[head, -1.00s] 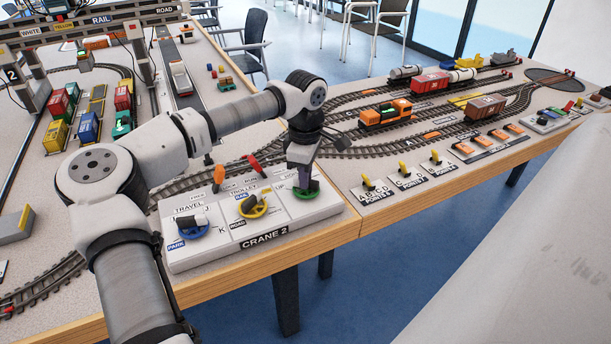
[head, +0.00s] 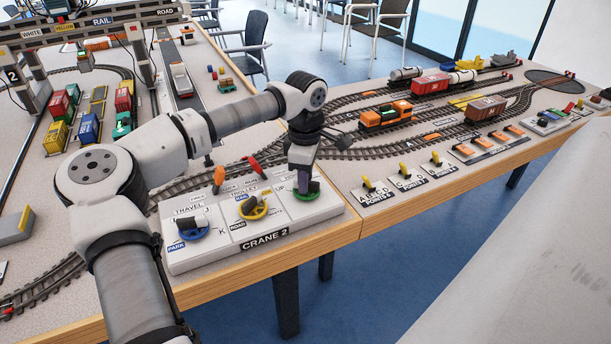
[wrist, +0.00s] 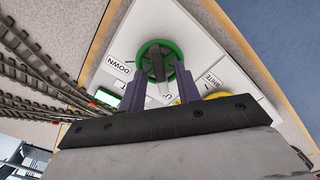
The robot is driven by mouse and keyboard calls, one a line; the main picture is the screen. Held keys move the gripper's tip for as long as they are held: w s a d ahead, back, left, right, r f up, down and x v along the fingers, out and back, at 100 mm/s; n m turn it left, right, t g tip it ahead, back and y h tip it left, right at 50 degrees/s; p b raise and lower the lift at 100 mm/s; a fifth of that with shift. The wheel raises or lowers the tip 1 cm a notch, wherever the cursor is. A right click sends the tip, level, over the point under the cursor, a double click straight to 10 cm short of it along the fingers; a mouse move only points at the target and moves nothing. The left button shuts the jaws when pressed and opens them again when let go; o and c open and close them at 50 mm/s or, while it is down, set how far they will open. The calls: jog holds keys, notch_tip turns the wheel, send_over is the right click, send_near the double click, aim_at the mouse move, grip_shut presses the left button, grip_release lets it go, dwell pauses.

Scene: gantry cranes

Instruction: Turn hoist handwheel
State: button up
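The hoist handwheel (head: 309,196) is a green wheel with a dark grip bar, at the right end of the white CRANE 2 panel (head: 200,259). My gripper (head: 305,187) points down over it in the head view. In the wrist view the green wheel (wrist: 145,50) lies ahead, its grey bar (wrist: 157,66) between the two purple fingers of my gripper (wrist: 160,76). The fingers are apart, with narrow gaps showing beside the bar; contact at the tips is unclear. A DOWN label (wrist: 118,64) is beside the wheel; another label is partly hidden by a finger.
The yellow trolley wheel (head: 254,208) and blue travel wheel (head: 187,230) sit left on the same panel. Model tracks and wagons lie beyond. The table's front edge is close.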

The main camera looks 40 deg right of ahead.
notch_tip(320, 180, up, 14)
dwell(0.6)
